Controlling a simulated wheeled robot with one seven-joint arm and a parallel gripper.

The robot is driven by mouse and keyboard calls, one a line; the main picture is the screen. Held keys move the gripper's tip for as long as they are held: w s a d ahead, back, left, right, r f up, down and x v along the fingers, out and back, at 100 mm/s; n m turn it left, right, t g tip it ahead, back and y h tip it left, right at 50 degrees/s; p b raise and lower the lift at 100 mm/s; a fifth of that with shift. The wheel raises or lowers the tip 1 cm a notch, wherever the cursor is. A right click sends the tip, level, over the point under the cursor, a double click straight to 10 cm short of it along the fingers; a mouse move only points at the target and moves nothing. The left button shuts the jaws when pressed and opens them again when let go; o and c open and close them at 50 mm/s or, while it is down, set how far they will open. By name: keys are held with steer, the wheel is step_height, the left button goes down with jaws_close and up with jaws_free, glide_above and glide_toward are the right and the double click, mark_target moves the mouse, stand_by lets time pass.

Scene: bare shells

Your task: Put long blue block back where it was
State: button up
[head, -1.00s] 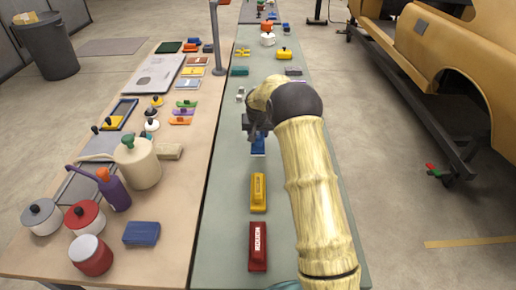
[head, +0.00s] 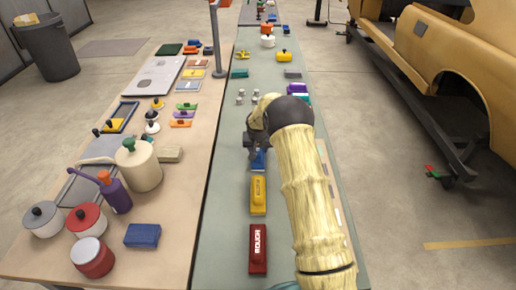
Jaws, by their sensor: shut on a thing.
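The long blue block (head: 259,161) shows only in part beneath my gripper (head: 256,151) on the grey-green bench, just beyond the yellow block. My gripper is shut on it; the fingers and my arm hide most of the block. I cannot tell whether it touches the bench. The yellow block (head: 258,195) and the red block (head: 258,248) lie in line with it, nearer to me. Another blue block (head: 142,235) lies on the wooden table at the left.
Beyond my gripper lie small metal pieces (head: 240,97), a purple block (head: 297,89) and a grey block (head: 293,73). My arm covers the bench's right side.

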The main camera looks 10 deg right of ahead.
steer(key=shift+f, duration=0.15)
steer(key=o, duration=0.9)
steer(key=b+v, duration=0.1)
steer(key=v, duration=1.1)
steer(key=shift+a+b, duration=0.1)
steer(key=shift+b, duration=0.2)
steer(key=shift+s+r, duration=0.1)
steer(key=shift+r, duration=0.1)
